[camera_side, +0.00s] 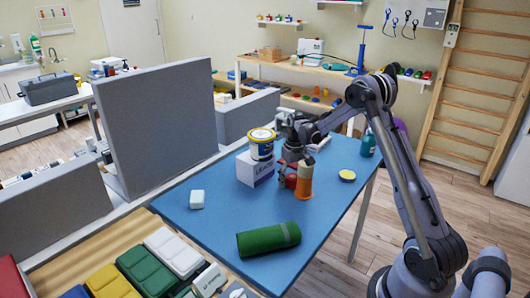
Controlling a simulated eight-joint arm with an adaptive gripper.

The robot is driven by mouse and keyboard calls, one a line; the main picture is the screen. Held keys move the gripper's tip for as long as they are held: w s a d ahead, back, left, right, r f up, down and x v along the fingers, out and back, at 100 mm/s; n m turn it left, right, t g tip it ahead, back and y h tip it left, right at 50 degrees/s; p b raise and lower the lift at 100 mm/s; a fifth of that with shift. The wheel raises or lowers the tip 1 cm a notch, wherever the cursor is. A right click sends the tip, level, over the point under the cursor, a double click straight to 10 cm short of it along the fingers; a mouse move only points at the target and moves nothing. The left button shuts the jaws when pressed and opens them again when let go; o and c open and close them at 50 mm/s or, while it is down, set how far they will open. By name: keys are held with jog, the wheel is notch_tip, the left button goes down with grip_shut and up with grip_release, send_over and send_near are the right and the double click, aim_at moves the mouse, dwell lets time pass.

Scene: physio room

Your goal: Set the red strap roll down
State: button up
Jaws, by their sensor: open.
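The red strap roll (290,181) appears as a small red shape on the blue table (225,227), close to the left side of an orange cylinder (304,181). My gripper (296,167) points down right at the red roll from above, with my arm reaching in from the right. It is open. Its fingers partly hide the red roll, and I cannot tell whether they touch it.
A white box (255,170) with a tub (261,146) on top stands just left of my gripper. A green roll (268,240), a white block (196,199), a yellow disc (347,175) and a teal bottle (368,145) are also on the table. The front left of the table is mostly clear.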

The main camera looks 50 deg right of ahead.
aim_at(293, 177)
jog(key=shift+r, duration=0.15)
notch_tip(293, 177, up, 12)
jog(key=s+a+r+n+t, duration=0.1)
jog(key=a+r, duration=0.4)
jog(key=a, duration=0.2)
jog(key=s+a+n+t, duration=0.1)
jog(key=s+a+t, duration=0.2)
jog(key=s+a, duration=0.4)
jog(key=s+a+n+t, duration=0.2)
jog(key=s+a, duration=0.5)
jog(key=a, duration=0.7)
jog(key=shift+s+a+r+n+t, duration=0.3)
jog(key=shift+s+r+t, duration=0.1)
jog(key=shift+r+t, duration=0.1)
jog(key=shift+s+a+f, duration=0.2)
jog(key=shift+s+f, duration=0.05)
jog(key=c, duration=0.4)
jog(key=shift+o, duration=0.2)
